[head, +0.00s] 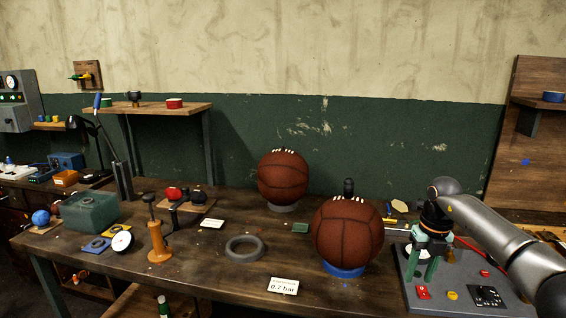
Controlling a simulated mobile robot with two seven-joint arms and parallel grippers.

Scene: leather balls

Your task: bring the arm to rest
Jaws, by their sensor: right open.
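My right arm (495,232) comes in from the right edge and bends down at its wrist. My right gripper (420,274) points down with its two green fingers apart and nothing seen between them. It is over the left part of a grey control panel (456,262); I cannot tell whether the fingertips touch it. A brown leather ball (348,234) sits on a blue ring (343,271) to the left of the gripper. A second leather ball (283,177) sits on a grey ring (283,207) farther back. My left gripper is not in view.
An empty grey ring (245,248) lies mid-table. A card reading 0.7 bar (283,286) is at the front. An orange-handled tool (158,243), a gauge (121,240) and a green bin (90,211) stand left. A wooden shelf (150,109) is behind. Bare tabletop lies around the empty ring.

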